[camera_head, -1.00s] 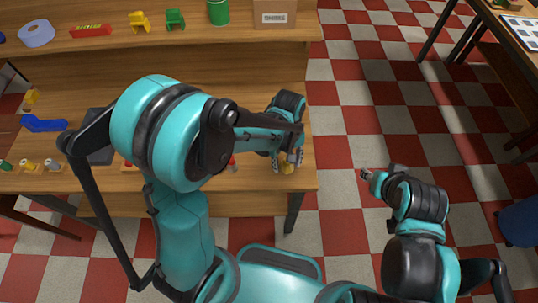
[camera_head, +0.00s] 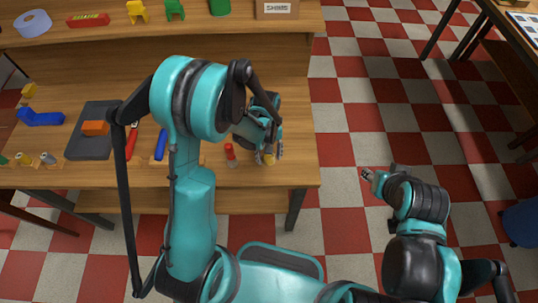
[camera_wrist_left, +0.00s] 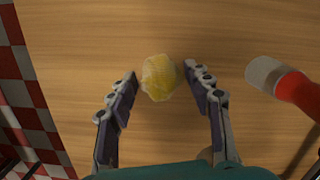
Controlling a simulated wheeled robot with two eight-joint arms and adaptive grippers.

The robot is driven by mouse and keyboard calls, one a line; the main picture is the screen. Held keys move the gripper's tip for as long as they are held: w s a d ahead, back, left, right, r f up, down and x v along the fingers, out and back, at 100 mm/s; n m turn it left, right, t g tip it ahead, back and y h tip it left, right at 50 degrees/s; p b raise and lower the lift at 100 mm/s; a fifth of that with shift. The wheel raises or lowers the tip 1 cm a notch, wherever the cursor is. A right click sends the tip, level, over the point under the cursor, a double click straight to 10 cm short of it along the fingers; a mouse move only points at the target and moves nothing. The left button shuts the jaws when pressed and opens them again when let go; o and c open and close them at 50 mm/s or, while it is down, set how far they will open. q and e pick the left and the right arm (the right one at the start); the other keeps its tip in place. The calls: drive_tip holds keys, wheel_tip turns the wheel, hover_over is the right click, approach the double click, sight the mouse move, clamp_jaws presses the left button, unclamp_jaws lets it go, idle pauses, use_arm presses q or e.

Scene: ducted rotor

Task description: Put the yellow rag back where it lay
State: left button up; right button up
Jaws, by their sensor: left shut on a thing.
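The yellow rag (camera_wrist_left: 159,77) is a small crumpled lump between the fingertips of my left gripper (camera_wrist_left: 158,80) in the left wrist view. In the head view the rag (camera_head: 269,159) shows below the left gripper (camera_head: 272,152), near the right end of the workbench. Whether the rag touches the wood is hard to tell. My right gripper (camera_head: 367,174) is over the checkered floor, away from the bench, too small to read.
A red-topped item (camera_head: 230,151) stands just left of the rag; it also shows in the wrist view (camera_wrist_left: 295,90). A grey mat (camera_head: 88,146) with an orange block (camera_head: 95,128), a red tool (camera_head: 132,143) and a blue tool (camera_head: 161,144) lie further left. The bench's right edge is close.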

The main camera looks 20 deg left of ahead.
use_arm(q)
drive_tip(key=shift+f, duration=0.15)
drive_tip(key=o, duration=1.3)
